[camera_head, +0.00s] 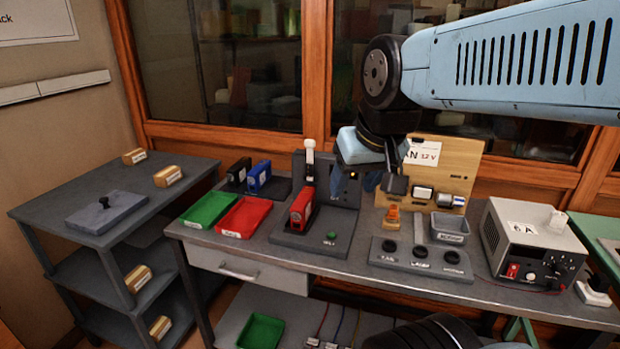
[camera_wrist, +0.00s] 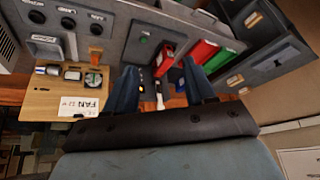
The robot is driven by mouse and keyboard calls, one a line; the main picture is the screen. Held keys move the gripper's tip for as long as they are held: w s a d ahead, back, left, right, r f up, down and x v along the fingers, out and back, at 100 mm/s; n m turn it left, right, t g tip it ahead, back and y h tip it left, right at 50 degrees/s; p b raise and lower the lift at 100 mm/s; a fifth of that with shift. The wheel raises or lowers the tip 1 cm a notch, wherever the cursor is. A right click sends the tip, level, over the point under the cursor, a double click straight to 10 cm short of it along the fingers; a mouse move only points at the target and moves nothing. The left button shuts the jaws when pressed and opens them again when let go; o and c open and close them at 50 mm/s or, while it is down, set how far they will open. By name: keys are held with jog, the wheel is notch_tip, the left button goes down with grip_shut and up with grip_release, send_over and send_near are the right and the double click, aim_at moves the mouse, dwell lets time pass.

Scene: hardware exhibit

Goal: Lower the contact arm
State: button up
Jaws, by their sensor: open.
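The contact arm appears to be the upright lever with a white knob (camera_head: 310,152) at the back of a dark grey test fixture (camera_head: 335,232). It stands raised behind a red block (camera_head: 301,207) on the fixture. A green button (camera_head: 331,237) sits at the front right. My gripper (camera_head: 356,185) is open and empty, just right of the lever and in front of the fixture's back plate. In the wrist view the white knob (camera_wrist: 159,100) shows between my two blue fingers (camera_wrist: 159,72), with the red block (camera_wrist: 163,60) beyond. I see no contact with the knob.
Green (camera_head: 208,209) and red (camera_head: 243,217) trays lie left of the fixture, with black and blue blocks behind. To the right are a wooden FAN board (camera_head: 450,165), a labelled three-socket block (camera_head: 420,260) and a power supply (camera_head: 530,240). A grey shelf cart (camera_head: 75,225) stands left.

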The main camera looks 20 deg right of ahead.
jog(key=w+m+g+y, duration=0.1)
jog(key=w+m, duration=0.1)
jog(key=w, duration=0.1)
jog(key=w+a+f+m+g+y, duration=0.1)
jog(key=w+m+y, duration=0.1)
jog(key=w, duration=0.1)
jog(key=w+a+f+m+g+y, duration=0.1)
jog(key=w+m, duration=0.1)
jog(key=w, duration=0.1)
jog(key=shift+w+m+y, duration=0.2)
jog(key=shift+m+y, duration=0.1)
jog(key=shift+m, duration=0.1)
jog(key=shift+c, duration=0.4)
jog(key=m+t+y, duration=0.8)
jog(key=m+y, duration=0.2)
jog(key=m, duration=0.8)
send_near(315, 142)
jog(key=x, duration=1.2)
jog(key=shift+w+d+f, duration=0.1)
jog(key=shift+w+f, duration=0.05)
grip_shut()
